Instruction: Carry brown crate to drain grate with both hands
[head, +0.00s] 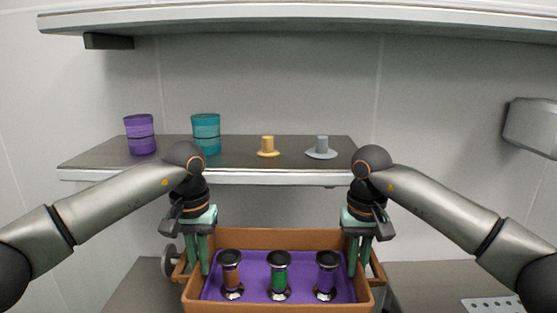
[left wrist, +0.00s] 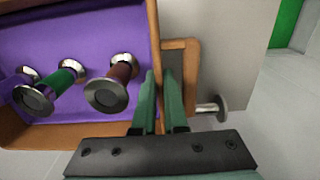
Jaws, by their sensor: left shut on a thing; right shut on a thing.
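The brown crate (head: 269,239) has a purple floor and side handles, and appears level at the bottom of the head view. It holds three upright metal-ended spools: brown (head: 231,272), green (head: 279,275) and purple (head: 326,274). My left gripper (head: 197,262) is shut on the crate's left side at the handle (left wrist: 191,70), with its fingers pointing down. My right gripper (head: 358,262) is shut on the right side at the other handle. A pale plate with holes (head: 492,305), seemingly the drain grate, is cut off at the lower right.
A shelf (head: 230,165) behind the crate carries a purple tub (head: 140,134), a teal tub (head: 206,133), a yellow piece (head: 267,147) and a grey piece (head: 321,148). A metal-ended thing (head: 168,261) is just left of the crate.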

